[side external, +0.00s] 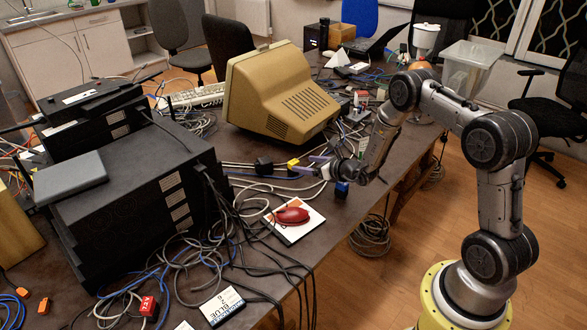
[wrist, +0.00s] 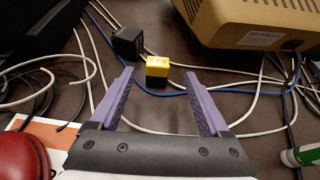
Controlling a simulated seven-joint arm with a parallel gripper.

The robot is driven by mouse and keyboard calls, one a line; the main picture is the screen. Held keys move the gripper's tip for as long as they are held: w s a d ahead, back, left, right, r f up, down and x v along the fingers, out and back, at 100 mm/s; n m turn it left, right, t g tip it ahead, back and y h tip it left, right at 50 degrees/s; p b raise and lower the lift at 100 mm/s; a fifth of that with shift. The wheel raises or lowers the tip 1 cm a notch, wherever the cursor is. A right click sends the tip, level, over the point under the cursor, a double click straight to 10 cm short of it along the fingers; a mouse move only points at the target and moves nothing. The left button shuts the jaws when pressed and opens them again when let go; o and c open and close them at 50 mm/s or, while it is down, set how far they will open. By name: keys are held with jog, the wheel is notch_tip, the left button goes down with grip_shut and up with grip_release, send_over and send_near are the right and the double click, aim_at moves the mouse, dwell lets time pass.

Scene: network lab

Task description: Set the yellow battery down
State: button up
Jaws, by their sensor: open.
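The yellow battery (wrist: 158,67) stands on the dark table in the wrist view, yellow on top with a dark lower part. It sits ahead of my gripper (wrist: 158,80), roughly between the lines of its two purple fingers, which are apart with nothing held. In the side external view the battery (side external: 293,163) is a small yellow spot just left of my gripper (side external: 310,167).
A black block (wrist: 127,42) stands just left of the battery. White and blue cables run around both. A beige monitor (side external: 280,92) stands behind, and black equipment (side external: 140,190) is at left. A red mouse (side external: 292,215) lies nearer the table edge.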

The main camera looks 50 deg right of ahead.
aim_at(296, 164)
jog(key=shift+a+x, duration=0.2)
jog(key=shift+x, duration=2.8)
jog(key=shift+f, duration=0.15)
grip_shut()
